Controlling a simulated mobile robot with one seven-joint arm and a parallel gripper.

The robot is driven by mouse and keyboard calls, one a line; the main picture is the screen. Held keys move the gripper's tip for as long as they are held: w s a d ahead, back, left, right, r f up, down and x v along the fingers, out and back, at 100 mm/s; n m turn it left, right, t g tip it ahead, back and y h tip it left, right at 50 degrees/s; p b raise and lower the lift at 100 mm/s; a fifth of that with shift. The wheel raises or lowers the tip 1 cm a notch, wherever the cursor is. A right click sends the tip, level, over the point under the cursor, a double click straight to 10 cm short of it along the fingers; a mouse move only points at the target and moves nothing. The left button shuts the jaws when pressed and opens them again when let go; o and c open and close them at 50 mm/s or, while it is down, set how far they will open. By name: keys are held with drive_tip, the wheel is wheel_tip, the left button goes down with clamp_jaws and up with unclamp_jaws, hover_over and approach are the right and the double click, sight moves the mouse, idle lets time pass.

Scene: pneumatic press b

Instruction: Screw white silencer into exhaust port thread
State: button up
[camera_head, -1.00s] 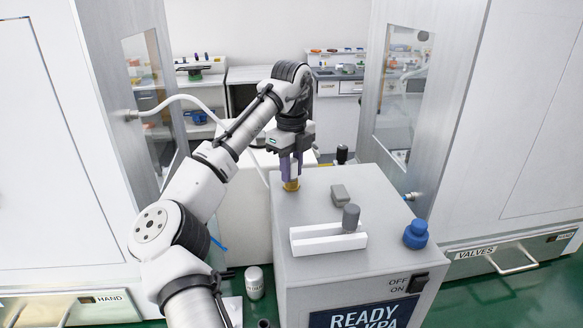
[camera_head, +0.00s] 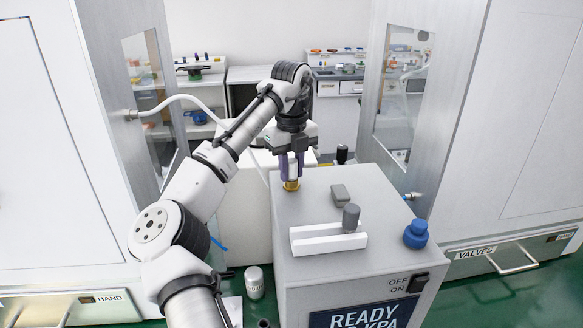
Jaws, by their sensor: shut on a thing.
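My gripper (camera_head: 292,178) points straight down over the back left corner of the grey press box (camera_head: 330,262). Its purple fingers are shut on the white silencer (camera_head: 292,170), of which a small pale part shows between them. The silencer stands upright, directly over the brass exhaust port (camera_head: 291,186) on the box top. Its lower end meets or nearly meets the brass ring. The fingers hide the contact, so I cannot tell how far the thread is engaged.
Cabinets stand on both sides. A white can (camera_head: 254,282) stands left of the box.

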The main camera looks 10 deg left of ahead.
sight(292, 160)
drive_tip(key=shift+m, duration=0.9)
drive_tip(key=o, duration=1)
drive_tip(key=shift+o, duration=0.2)
wheel_tip(292, 160, up, 12)
